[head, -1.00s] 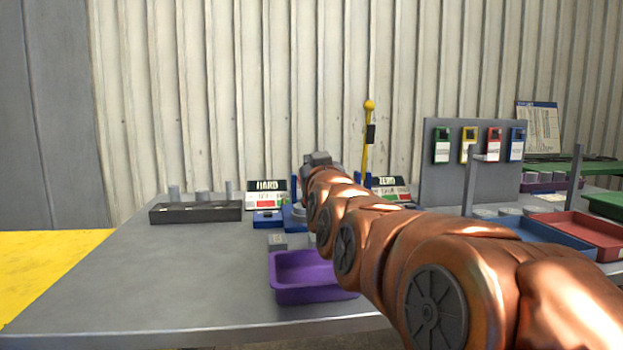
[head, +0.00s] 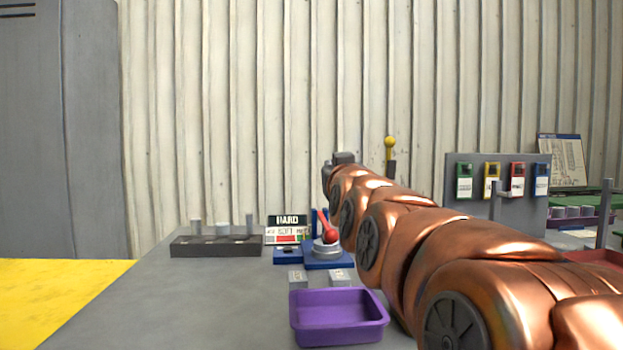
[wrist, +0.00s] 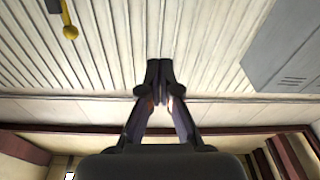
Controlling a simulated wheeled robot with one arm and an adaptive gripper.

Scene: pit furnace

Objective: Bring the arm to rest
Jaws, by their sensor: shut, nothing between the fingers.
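My copper-coloured arm reaches from the lower right of the head view up toward the back wall. Its far end stands above the table, with the dark wrist end at the top; the fingers cannot be made out there. In the wrist view my gripper (wrist: 160,66) has its two dark fingers pressed together with nothing between them. That camera faces the corrugated wall (wrist: 205,45) and shows no object near the fingers.
The grey table (head: 200,305) holds a purple tray (head: 340,332), a dark block with pegs (head: 215,246) and a blue device with a red-knobbed lever (head: 329,236). A board with coloured tags (head: 497,200) stands right. A yellow-knobbed post (head: 390,143) rises behind my arm. The left table area is clear.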

